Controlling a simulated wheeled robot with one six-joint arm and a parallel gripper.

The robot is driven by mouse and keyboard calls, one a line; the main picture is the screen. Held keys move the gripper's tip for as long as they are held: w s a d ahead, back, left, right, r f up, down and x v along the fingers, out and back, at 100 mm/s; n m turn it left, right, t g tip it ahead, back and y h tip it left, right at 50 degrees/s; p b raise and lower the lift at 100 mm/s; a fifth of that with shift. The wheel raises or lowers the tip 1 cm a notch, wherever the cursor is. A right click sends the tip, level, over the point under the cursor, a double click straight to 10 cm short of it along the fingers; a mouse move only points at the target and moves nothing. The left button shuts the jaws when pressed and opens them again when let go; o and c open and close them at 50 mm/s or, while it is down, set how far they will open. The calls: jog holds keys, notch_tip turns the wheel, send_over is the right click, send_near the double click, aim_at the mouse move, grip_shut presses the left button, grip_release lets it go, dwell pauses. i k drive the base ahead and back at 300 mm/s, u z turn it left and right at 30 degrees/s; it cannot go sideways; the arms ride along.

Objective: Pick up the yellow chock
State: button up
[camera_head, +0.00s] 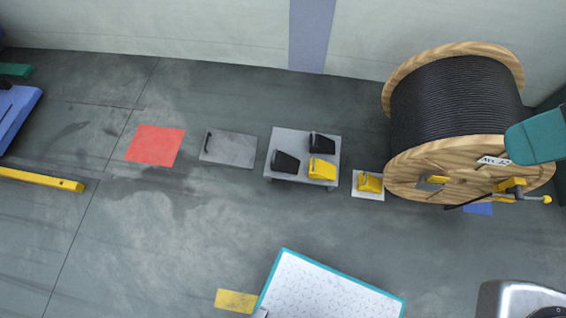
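Two yellow chocks show in the head view. One yellow chock (321,169) sits at the front right corner of a small grey stand (280,137), beside two black chocks, one behind it (321,143) and one to its left (285,162). The other yellow chock (370,182) sits on a white pad (358,194) on the floor, close to the left side of the large wooden cable reel (408,168). I cannot tell whether it touches the reel. I cannot make out my gripper in this view.
A red floor patch (155,145) and a grey plate (229,149) lie left of the stand. A teal-edged white patterned panel (325,290) and a yellow patch (236,300) are in front. A yellow bar (40,179) lies far left. Floor between is open.

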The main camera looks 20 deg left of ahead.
aim_at(318, 169)
jog(key=z, duration=0.65)
jog(key=i, duration=0.6)
jog(key=u, duration=2.3)
